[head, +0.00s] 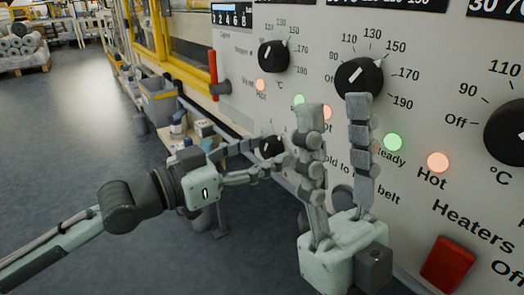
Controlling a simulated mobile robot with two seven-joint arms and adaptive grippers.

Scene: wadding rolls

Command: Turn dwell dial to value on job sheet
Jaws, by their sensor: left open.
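A black knob (271,146) sits low on the white control panel, and its label and scale are mostly hidden. I cannot read which knob is the dwell dial. My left gripper (274,153) is open, with its fingertips close to this low knob; I cannot tell whether they touch it. My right gripper (334,103) is open and empty, its two fingers pointing up in front of the panel, one tip just below the middle heater dial (359,76). No job sheet can be made out.
More heater dials are at upper left (273,56) and at the right edge (508,132). Green (393,142) and orange (438,162) lamps and a red switch (447,264) are on the panel.

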